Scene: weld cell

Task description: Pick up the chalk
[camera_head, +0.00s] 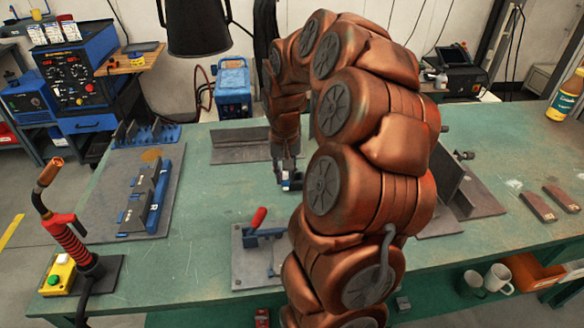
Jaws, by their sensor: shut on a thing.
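My copper-coloured arm rises through the middle of the head view and bends over to the far side of the green table (200,235). My gripper (288,180) points down, low over the table near its centre. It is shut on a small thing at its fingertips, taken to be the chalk. The fingers and the distance hide most of it, so its shape and colour are not clear. I cannot tell whether it touches the tabletop. No other chalk is visible.
A clamp with a red handle (258,219) stands on a plate nearer me. A dark steel angle piece (240,147) lies behind the gripper. A blue fixture (158,195) and a welding torch (68,232) are at left. Dark blocks (537,207) lie at right. The left-centre tabletop is clear.

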